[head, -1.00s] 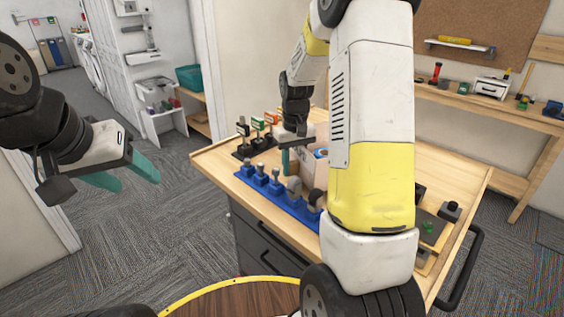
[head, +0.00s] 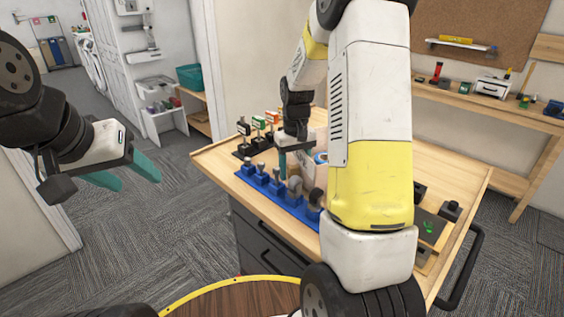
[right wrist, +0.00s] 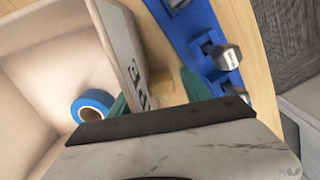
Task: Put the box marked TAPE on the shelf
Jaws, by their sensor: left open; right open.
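The cream open-topped box (right wrist: 118,40) shows in the right wrist view, with part of its dark lettering on the side wall and a blue tape roll (right wrist: 92,105) inside. In the head view the box (head: 321,140) stands on the wooden workbench, largely hidden behind my right arm. My right gripper (right wrist: 155,95) is open, its teal fingers on either side of the lettered wall; contact cannot be told. It also shows in the head view (head: 296,150). My left gripper (head: 135,175) is open and empty, left of the bench. A wall shelf (head: 460,46) hangs at the back right.
A blue rack (head: 262,188) with several grey pieces lies close beside the box, along the bench's near edge. A black rack (head: 246,148) holds coloured items at the back left. A teal bin (head: 190,77) sits on another wooden unit. Carpet at left is clear.

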